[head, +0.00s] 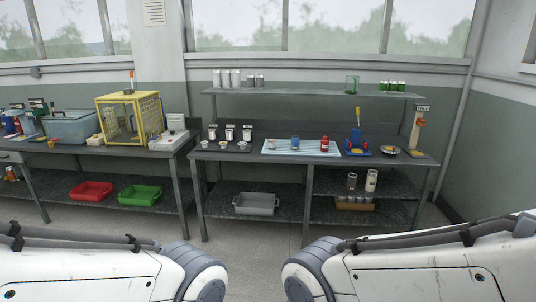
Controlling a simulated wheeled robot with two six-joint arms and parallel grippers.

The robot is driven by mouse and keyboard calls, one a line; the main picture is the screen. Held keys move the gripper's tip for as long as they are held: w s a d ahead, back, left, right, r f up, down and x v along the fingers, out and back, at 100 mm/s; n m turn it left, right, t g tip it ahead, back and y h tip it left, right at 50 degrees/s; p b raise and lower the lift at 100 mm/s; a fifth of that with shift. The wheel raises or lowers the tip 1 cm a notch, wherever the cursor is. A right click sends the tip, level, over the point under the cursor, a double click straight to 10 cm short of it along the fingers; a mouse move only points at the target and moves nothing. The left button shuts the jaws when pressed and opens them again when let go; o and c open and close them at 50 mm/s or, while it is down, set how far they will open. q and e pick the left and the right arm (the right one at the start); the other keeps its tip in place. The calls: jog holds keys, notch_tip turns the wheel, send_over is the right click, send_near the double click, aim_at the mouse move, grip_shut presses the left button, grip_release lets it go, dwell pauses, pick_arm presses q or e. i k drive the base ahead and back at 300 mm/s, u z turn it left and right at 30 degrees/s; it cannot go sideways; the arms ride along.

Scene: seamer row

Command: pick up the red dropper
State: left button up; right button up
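A small red bottle (325,145) with a narrow top stands upright on a pale blue mat (287,151) on the right bench, and it looks like the red dropper. It is too small to make out in detail. A blue cup-like item (295,142) and a small pale cup stand to its left on the same mat. Two white arm links of mine fill the lower left and lower right corners. Neither of my grippers is in view, and nothing is seen touching the red bottle.
The right bench (238,157) also holds several small cups, a blue stand (356,144) and small bowls. A shelf (315,94) with cans runs above. A yellow cage (130,117) stands on the left bench. A grey bin (257,204) sits below. Floor before the benches is clear.

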aim_at(324, 143)
jog(key=i, duration=1.95)
jog(key=z, duration=0.5)
jog(key=i, duration=2.15)
jog(key=z, duration=0.4)
